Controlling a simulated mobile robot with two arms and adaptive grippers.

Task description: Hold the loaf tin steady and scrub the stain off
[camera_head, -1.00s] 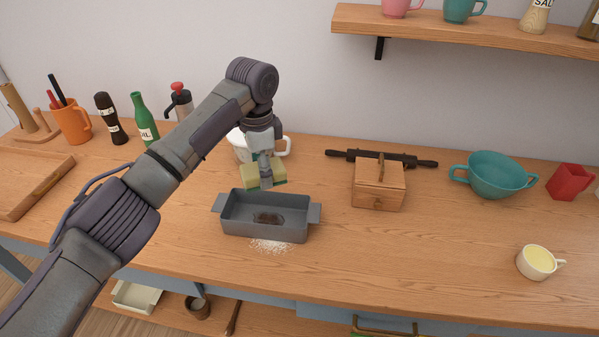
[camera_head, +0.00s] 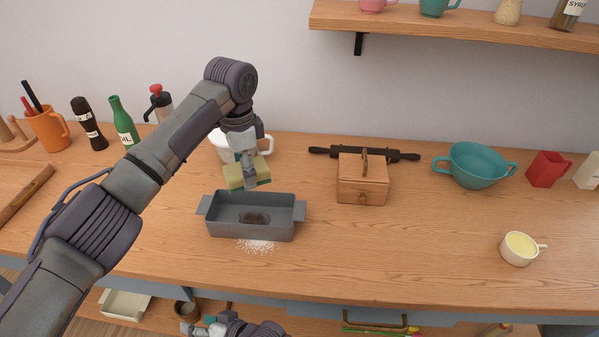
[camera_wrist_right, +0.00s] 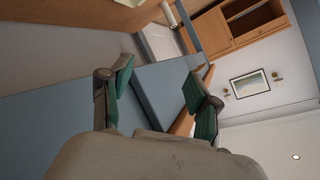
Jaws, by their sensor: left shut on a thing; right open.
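The grey loaf tin (camera_head: 285,220) stands upright on the wooden counter in the head view. A dark brown stain (camera_head: 255,218) shows on its inside floor. My left gripper (camera_head: 249,180) is shut on a yellow and green sponge (camera_head: 233,177) and holds it above the tin's back rim, apart from the stain. My right gripper (camera_head: 197,329) shows at the bottom edge of the head view, low in front of the counter and away from the tin. In the right wrist view, its green-padded fingers (camera_wrist_right: 158,88) are apart with nothing between them.
White crumbs (camera_head: 257,246) lie in front of the tin. A white pot (camera_head: 222,148) stands behind it, partly hidden by my left arm. A wooden box (camera_head: 362,183) and a dark rolling pin (camera_head: 325,152) are to the right.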

